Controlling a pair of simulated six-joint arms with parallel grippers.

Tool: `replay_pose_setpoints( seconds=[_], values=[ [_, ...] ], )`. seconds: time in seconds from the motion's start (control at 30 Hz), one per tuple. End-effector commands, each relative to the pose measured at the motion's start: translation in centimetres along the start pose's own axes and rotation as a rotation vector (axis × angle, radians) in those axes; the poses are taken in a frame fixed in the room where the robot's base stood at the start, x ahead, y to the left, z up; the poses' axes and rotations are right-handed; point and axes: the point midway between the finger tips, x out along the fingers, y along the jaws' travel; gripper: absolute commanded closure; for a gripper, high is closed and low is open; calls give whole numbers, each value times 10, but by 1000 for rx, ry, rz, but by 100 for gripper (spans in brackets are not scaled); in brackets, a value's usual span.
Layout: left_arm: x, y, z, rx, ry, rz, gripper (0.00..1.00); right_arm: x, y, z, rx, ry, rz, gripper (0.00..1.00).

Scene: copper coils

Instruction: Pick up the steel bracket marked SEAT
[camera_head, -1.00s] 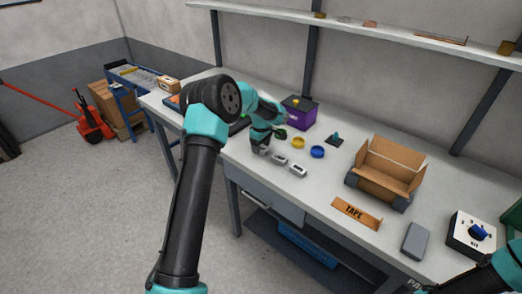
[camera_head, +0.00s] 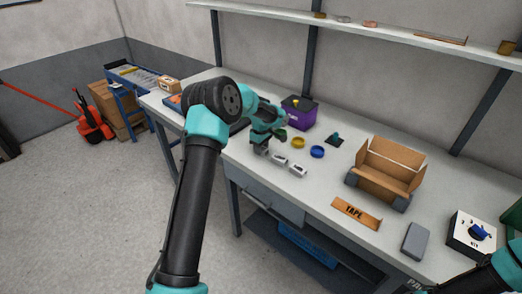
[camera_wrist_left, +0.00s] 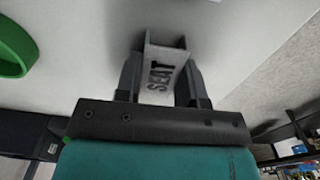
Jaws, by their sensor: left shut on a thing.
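The steel bracket marked SEAT (camera_wrist_left: 162,73) is between the fingers of my left gripper (camera_wrist_left: 160,85) in the left wrist view, its lettering facing the camera. The fingers press on both its sides. In the head view my left gripper (camera_head: 262,146) is at the left end of a row of brackets, with the held bracket (camera_head: 260,151) small at its tips. How far it is off the table is hard to tell. Two more grey brackets (camera_head: 280,160) (camera_head: 298,170) lie to its right. My right gripper is out of view.
Behind are a green ring (camera_wrist_left: 12,48), a yellow ring (camera_head: 298,143), a blue ring (camera_head: 317,152) and a purple box (camera_head: 299,113). An open cardboard box (camera_head: 385,173), a TAPE sign (camera_head: 356,212) and a grey block (camera_head: 415,241) stand to the right.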

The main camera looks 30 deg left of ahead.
Motion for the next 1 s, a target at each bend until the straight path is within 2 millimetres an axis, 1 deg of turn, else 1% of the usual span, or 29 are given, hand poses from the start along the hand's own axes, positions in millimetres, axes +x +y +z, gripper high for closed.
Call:
replay_pose_setpoints(
  seconds=[0.03, 0.17, 0.5, 0.67, 0.87, 1.0],
  values=[
    [0, 0, 0, 0, 0, 0, 75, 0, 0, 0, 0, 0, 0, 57],
    [0, 0, 0, 0, 0, 0, 87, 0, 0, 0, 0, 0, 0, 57],
    [-3, 0, 0, 0, 0, 1, 88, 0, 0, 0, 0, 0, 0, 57],
    [-15, 0, 0, 1, 1, 2, 88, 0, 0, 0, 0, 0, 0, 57],
    [-38, 1, 0, 1, 1, 3, 88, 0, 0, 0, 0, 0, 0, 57],
    [-37, -12, 9, 1, 0, -1, 88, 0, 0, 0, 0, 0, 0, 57]
  ],
)
